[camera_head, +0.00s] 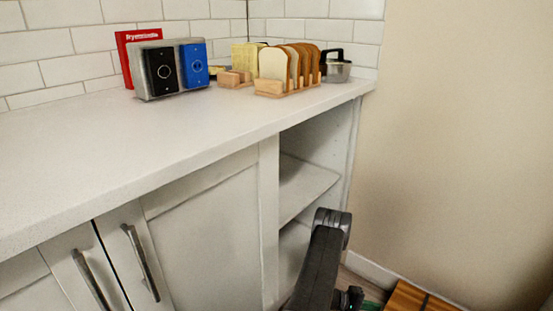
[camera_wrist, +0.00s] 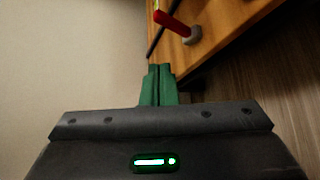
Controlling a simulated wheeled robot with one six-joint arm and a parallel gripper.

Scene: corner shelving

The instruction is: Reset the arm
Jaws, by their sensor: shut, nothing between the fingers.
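My gripper (camera_wrist: 160,72) shows in the wrist view as two green fingers pressed together, with nothing between them. In the head view my dark arm stands in front of the open shelf unit at the lower right, and the fingers cannot be made out clearly there. In the wrist view a wooden surface (camera_wrist: 228,18) lies beyond the fingertips to the upper right. A red-handled thing (camera_wrist: 172,22) with a grey end is on or against it.
A white counter (camera_head: 130,135) carries a toast rack with bread slices (camera_head: 290,70), a metal holder with black and blue items (camera_head: 168,70), a red box (camera_head: 127,45) and a pot (camera_head: 338,70). Open shelves (camera_head: 305,185) are below. A wooden piece (camera_head: 408,297) lies low, near the beige wall (camera_head: 450,130).

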